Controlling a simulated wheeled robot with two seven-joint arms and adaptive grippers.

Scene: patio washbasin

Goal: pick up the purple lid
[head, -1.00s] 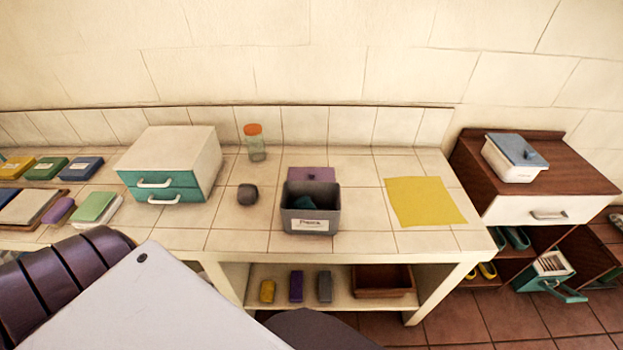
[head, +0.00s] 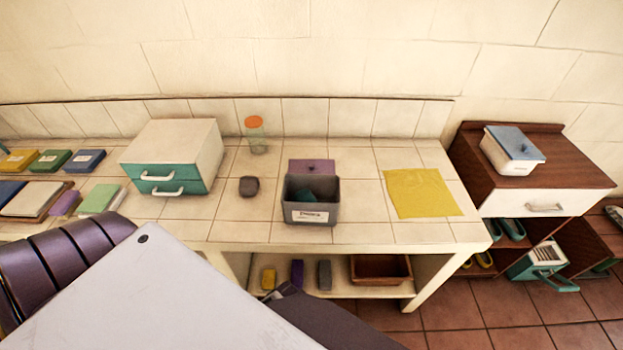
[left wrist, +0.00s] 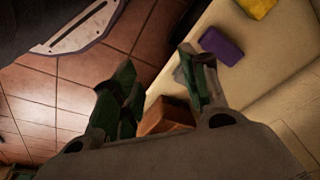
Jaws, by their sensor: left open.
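The purple lid (head: 312,166) lies flat on the tiled counter, just behind a grey labelled box (head: 311,213). The box is open at the top and has something dark teal inside. Its upper part hides the lid's front edge, and I cannot tell whether the two touch. My left gripper (left wrist: 158,92) shows in the left wrist view, with its two fingers apart and nothing between them. It is low, near the lower shelf and the floor, well away from the lid. The right gripper is in neither view.
A teal-drawer cabinet (head: 172,157), an orange-capped jar (head: 256,136) and a dark grey lump (head: 249,187) stand left of the box. A yellow sheet (head: 422,193) lies to the right. The shelf below holds a purple block (left wrist: 221,45) and a brown tray (head: 380,269).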

